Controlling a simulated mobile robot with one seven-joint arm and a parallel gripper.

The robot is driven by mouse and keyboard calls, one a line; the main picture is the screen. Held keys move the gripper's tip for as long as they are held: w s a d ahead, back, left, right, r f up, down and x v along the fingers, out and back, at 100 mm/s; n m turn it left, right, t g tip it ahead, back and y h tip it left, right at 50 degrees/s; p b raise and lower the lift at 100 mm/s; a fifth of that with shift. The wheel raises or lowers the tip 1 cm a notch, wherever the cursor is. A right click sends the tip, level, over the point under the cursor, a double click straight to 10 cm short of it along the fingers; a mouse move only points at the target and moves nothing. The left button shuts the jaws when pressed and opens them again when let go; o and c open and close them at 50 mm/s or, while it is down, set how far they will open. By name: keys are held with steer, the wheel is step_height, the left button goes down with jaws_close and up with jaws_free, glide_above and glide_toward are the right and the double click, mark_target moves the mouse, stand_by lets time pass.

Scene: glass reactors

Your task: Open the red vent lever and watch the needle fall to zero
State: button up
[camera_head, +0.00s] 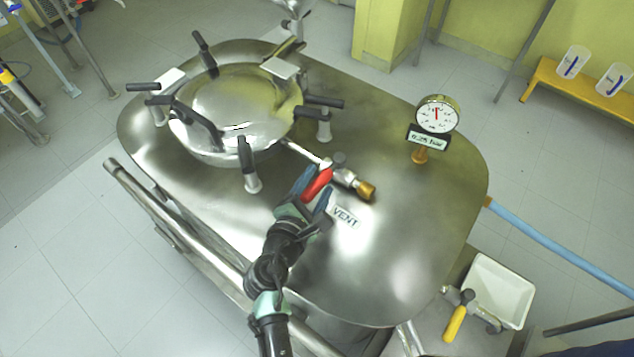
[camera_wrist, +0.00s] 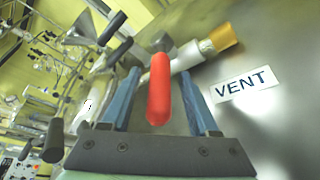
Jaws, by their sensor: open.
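The red vent lever (camera_head: 317,184) sits on a small valve with a brass end (camera_head: 365,190) on top of the steel vessel (camera_head: 390,255). My gripper (camera_head: 317,189) is open at the lever. In the wrist view, the red lever (camera_wrist: 159,90) lies between the two blue fingers (camera_wrist: 162,98), with a gap on each side. A VENT label (camera_head: 346,217) is beside the valve and also shows in the wrist view (camera_wrist: 246,85). The round gauge (camera_head: 437,114) has a red needle pointing about straight up. The display under it (camera_head: 429,138) appears to read 0.25 bar.
A domed manway lid (camera_head: 235,105) with several black-handled clamps stands to the left of the valve. A blue hose (camera_head: 560,245) leaves the vessel's right side. A yellow-handled valve (camera_head: 455,322) and a white tray (camera_head: 503,287) are at lower right.

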steer(key=shift+w, duration=0.15)
steer(key=shift+c, duration=0.3)
jaws_close()
stand_by(1.1)
